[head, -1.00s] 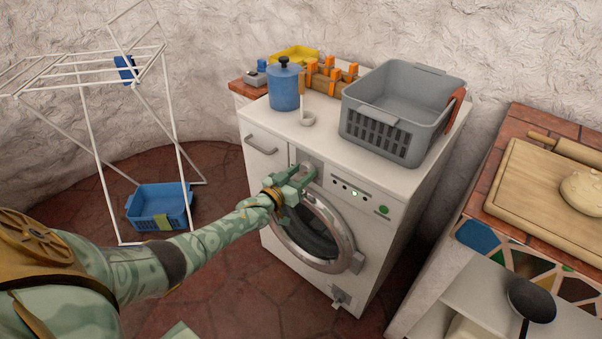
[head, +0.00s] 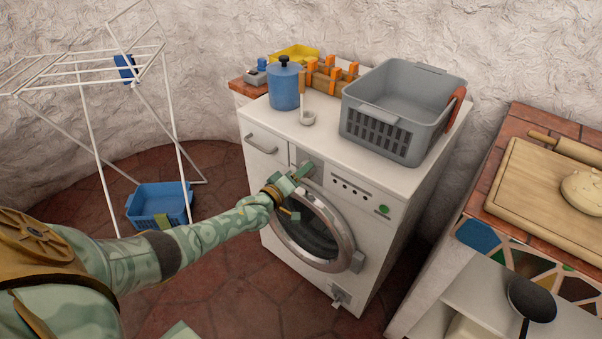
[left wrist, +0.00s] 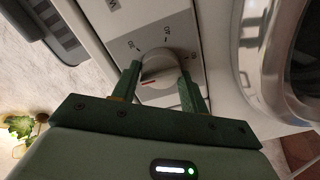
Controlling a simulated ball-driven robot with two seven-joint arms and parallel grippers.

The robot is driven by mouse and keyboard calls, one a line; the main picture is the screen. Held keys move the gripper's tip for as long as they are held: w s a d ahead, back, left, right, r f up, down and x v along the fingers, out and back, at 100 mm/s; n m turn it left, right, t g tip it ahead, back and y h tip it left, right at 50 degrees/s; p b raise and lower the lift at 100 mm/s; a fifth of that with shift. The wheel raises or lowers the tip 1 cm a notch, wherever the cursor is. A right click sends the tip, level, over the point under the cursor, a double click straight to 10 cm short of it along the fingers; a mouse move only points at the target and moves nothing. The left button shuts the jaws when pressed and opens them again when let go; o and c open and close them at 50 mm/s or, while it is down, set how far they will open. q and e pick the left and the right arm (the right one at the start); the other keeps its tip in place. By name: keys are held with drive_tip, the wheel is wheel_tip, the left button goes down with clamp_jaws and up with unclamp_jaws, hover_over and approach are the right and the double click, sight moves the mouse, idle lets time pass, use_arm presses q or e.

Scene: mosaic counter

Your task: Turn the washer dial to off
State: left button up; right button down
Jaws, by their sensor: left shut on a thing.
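The white washer (head: 372,220) stands against the wall with its round door below the control panel. Its dial (left wrist: 158,68) is a pale round knob with a red mark, and printed marks surround it on the panel. My left gripper (head: 300,172) is at the dial on the washer's front. In the left wrist view the two green fingers of my left gripper (left wrist: 160,82) are on either side of the dial and shut on it. In the head view the gripper mostly hides the dial. My right gripper is not in view.
On the washer top stand a grey basket (head: 365,128), a blue lidded pot (head: 284,88) and a small ladle (head: 308,118). A white drying rack (head: 100,150) and blue basket (head: 150,205) are at left. A tiled counter (head: 490,190) stands at right.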

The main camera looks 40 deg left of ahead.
use_arm(q)
drive_tip(key=shift+n, duration=0.5)
drive_tip(key=o, duration=1)
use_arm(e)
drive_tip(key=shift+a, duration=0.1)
use_arm(q)
drive_tip(key=s+p, duration=0.2)
drive_tip(key=s, duration=0.3)
drive_tip(key=s+a+p, duration=0.1)
drive_tip(key=s, duration=0.5)
drive_tip(key=s+p, duration=0.2)
drive_tip(key=s, duration=0.3)
drive_tip(key=shift+s+a+p, duration=0.15)
drive_tip(key=shift+p, duration=0.2)
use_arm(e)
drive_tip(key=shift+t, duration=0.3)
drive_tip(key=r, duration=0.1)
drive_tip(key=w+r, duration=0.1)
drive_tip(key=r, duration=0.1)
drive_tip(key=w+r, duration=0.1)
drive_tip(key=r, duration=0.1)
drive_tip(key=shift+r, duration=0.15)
